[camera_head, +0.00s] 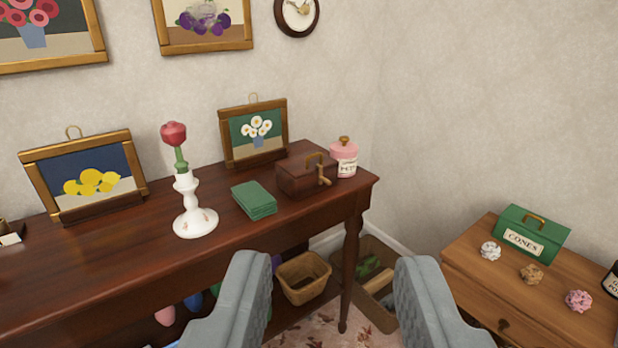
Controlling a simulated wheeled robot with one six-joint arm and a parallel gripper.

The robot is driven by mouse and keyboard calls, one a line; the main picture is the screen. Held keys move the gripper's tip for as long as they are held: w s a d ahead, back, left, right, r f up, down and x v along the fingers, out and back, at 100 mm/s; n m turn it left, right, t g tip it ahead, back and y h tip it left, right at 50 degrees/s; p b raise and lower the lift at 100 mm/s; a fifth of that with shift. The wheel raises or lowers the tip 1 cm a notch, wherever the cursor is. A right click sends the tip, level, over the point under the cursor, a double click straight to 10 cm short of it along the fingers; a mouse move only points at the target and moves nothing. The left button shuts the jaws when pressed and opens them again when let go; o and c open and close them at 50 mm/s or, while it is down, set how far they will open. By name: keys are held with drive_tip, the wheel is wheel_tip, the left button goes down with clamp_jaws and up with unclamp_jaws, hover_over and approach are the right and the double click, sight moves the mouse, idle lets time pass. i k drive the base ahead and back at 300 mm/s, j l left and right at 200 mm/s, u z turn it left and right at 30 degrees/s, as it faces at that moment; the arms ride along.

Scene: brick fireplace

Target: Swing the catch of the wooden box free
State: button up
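The wooden box (297,181) is a small dark brown box with its lid down, standing near the right end of the dark wooden table (120,252). A brass-coloured catch (322,175) shows at its right front side, with a curved brass piece above it on the lid. Whether the catch is engaged is too small to tell. My gripper (330,275) is in the lower middle of the view, its two grey fingers wide apart with nothing between them. It is nearer to me than the box and appears below it in the picture, not touching it.
A pink jar (343,158) stands just right of the box, green cloths (254,199) to its left, and a framed daisy picture (254,132) behind. A white candlestick (194,210) stands further left. A wooden cabinet (465,252) with a green tin (531,235) is at right.

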sight(321, 179)
drive_tip(key=i+l, duration=0.1)
drive_tip(key=i, duration=0.35)
drive_tip(key=i+l+u, duration=0.1)
drive_tip(key=i, duration=0.35)
